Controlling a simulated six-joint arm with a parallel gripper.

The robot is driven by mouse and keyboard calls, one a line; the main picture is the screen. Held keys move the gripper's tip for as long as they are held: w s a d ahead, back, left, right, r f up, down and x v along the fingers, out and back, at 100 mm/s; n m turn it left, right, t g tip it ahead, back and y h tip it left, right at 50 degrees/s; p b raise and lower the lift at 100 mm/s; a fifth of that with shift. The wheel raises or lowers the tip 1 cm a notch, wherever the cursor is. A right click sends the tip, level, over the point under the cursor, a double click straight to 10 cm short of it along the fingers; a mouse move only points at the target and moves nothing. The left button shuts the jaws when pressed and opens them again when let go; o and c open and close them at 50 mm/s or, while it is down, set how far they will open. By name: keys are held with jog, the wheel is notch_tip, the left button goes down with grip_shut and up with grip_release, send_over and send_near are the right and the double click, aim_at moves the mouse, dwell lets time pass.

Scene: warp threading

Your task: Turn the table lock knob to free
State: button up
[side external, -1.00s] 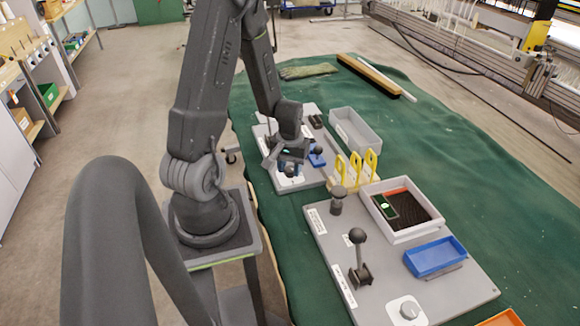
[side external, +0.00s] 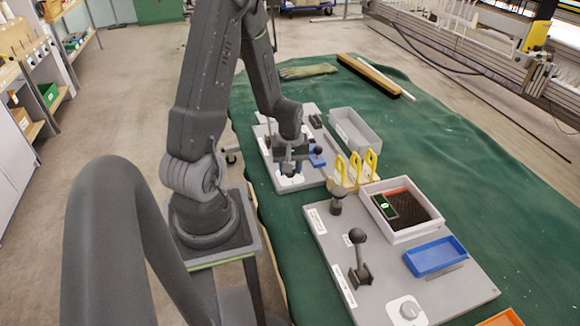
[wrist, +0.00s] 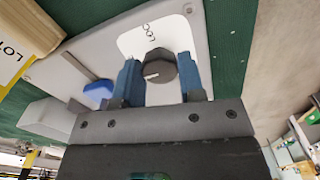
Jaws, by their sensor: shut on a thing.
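The table lock knob (wrist: 161,68) is dark and faceted, with a white pointer line that points left in the wrist view. It stands on a white plate (wrist: 128,42) with partly hidden lettering that looks like "LOC". My gripper (wrist: 159,62) has its two blue fingers on either side of the knob and is shut on it. In the side external view my gripper (side external: 291,171) is low over the far grey panel (side external: 312,180), and the knob is mostly hidden by it there.
A blue part (side external: 317,159) with a dark ball on top is close to the right of my gripper. A grey tray (side external: 355,130) and yellow upright hooks (side external: 356,167) stand nearby. The near panel (side external: 335,240) carries a ball-topped lever (side external: 358,237) and a white dial (side external: 407,310).

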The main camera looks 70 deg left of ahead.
jog(key=o, duration=0.9)
jog(key=shift+r, duration=0.1)
notch_tip(320, 180, up, 14)
jog(key=shift+f, duration=0.15)
dwell(0.5)
jog(key=s+d+r+m+t, duration=0.1)
jog(key=d+r+m+t, duration=0.1)
jog(key=d+r+m, duration=0.2)
jog(key=s+d+r+m+t, duration=0.1)
jog(key=d+r+m, duration=0.3)
jog(key=d, duration=0.7)
jog(key=s+d+r+m+t, duration=0.1)
jog(key=d+r+m+t, duration=0.1)
jog(key=d+r+m, duration=0.2)
jog(key=shift+s+d+r+m+t, duration=0.1)
jog(key=shift+d+r+m+t, duration=0.1)
jog(key=shift+d+m, duration=0.7)
jog(key=shift+d+r+m+t, duration=0.1)
jog(key=shift+d+r+m, duration=0.05)
jog(key=shift+d+m, duration=0.75)
